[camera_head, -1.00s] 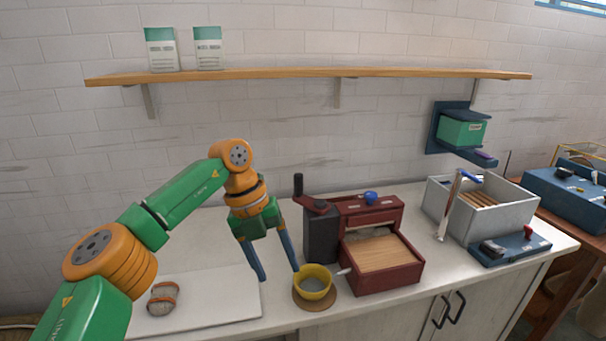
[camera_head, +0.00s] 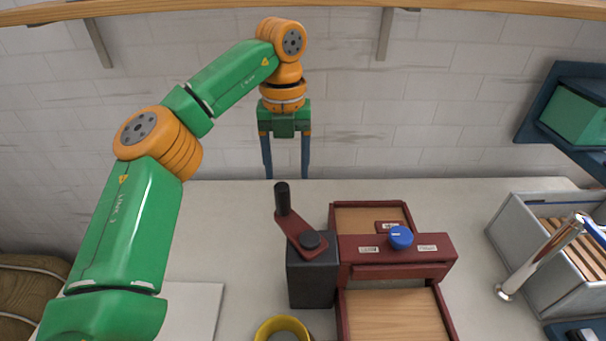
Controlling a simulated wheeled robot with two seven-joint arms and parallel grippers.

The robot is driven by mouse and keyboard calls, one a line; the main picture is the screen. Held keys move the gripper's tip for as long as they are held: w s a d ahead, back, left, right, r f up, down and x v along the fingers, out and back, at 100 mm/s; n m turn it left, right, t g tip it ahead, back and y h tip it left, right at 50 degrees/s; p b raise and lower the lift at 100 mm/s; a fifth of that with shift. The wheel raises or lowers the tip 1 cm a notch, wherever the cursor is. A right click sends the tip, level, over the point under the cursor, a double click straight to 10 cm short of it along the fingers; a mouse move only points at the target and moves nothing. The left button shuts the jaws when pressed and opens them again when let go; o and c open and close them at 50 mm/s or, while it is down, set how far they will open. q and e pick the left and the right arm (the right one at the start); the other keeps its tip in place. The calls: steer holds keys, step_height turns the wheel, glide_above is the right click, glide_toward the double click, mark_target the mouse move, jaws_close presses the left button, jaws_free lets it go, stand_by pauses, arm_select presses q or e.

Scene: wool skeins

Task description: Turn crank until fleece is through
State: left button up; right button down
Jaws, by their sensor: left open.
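A dark red carding machine (camera_head: 397,271) stands on the pale counter, with a blue knob (camera_head: 400,237) on top and wooden trays in front and behind. Its crank (camera_head: 300,237) sits on a dark box at its left side, with a black upright handle (camera_head: 282,198). My left gripper (camera_head: 287,172) is open and empty, fingers pointing down, above and behind the crank handle and apart from it. No fleece shows on the bare part of the front tray (camera_head: 393,315). My right gripper is not in view.
A yellow cup (camera_head: 282,329) stands at the bottom edge, in front of the crank box. A white board (camera_head: 190,311) lies at the left. A grey bin (camera_head: 545,260) with a metal lever is at the right. A wooden shelf (camera_head: 330,4) runs overhead.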

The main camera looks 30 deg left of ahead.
mark_target(278, 189)
arm_select(q)
steer(key=s+f, duration=0.1)
steer(key=f, duration=0.1)
steer(key=s+f, duration=0.2)
steer(key=shift+s, duration=0.1)
steer(key=shift+w+f+p, duration=0.3)
steer(key=shift+f, duration=0.55)
steer(key=shift+w+f, duration=0.2)
steer(key=shift+w, duration=0.2)
steer(key=shift+s+r, duration=0.15)
steer(key=shift+s, duration=0.1)
steer(key=c, duration=1)
jaws_close()
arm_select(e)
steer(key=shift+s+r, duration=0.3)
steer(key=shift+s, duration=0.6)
